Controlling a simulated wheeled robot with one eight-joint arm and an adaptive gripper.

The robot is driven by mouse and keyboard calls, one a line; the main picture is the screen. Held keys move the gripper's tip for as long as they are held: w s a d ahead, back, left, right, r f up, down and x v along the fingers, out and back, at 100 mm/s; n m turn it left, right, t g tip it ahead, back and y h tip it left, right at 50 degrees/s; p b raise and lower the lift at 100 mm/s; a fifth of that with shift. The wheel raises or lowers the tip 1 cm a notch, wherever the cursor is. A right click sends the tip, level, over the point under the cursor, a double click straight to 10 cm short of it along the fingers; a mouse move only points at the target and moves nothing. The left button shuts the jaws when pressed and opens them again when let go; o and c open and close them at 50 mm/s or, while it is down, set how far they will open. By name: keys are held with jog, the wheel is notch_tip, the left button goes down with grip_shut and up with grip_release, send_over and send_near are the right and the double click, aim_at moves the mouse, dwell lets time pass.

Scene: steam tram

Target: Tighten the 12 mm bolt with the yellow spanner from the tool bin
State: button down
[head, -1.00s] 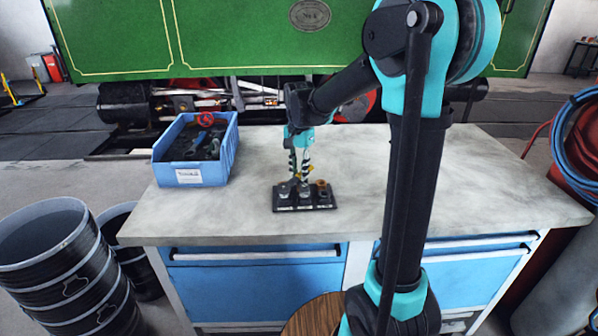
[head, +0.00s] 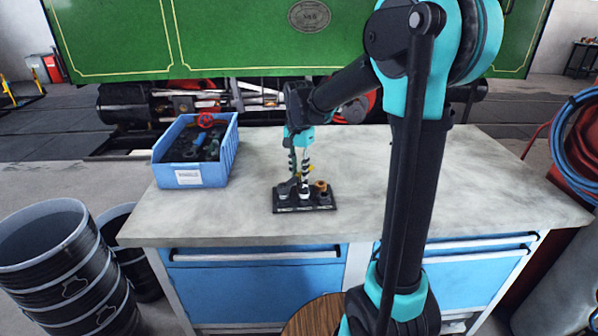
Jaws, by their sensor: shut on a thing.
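My gripper (head: 302,172) is over the black bolt board (head: 306,208) on the bench, with its striped fingers pointing down. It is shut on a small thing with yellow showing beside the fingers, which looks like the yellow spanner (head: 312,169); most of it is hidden. A dark piece reaches from the fingers toward the left bolt (head: 283,195); I cannot tell if it touches. The middle bolt (head: 305,194) is grey and the right one (head: 321,186) is brass-coloured. The labels are too small to read, so I cannot tell which is 12 mm.
The blue tool bin (head: 207,174) stands at the bench's back left, holding dark and blue tools and a red round-ended piece (head: 206,120). The grey bench top (head: 430,205) is clear right of the board. Black buckets (head: 50,260) stand at the lower left; the green tram is behind.

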jog(key=shift+r, duration=1.2)
dwell(1.7)
jog(key=shift+r, duration=1.35)
jog(key=shift+s+a+n, duration=0.1)
jog(key=shift+a+n, duration=0.3)
jog(key=shift+n, duration=0.2)
jog(key=s+a+f+n, duration=0.1)
jog(key=s+a+n, duration=0.1)
jog(key=a+n, duration=0.4)
jog(key=s+a+f+n, duration=0.2)
jog(key=a+n, duration=0.4)
jog(key=n, duration=1)
jog(key=shift+s+f+n, duration=0.15)
jog(key=shift+s+n, duration=0.1)
jog(key=shift+n, duration=0.15)
jog(key=shift+a+f, duration=0.1)
jog(key=shift+f, duration=0.35)
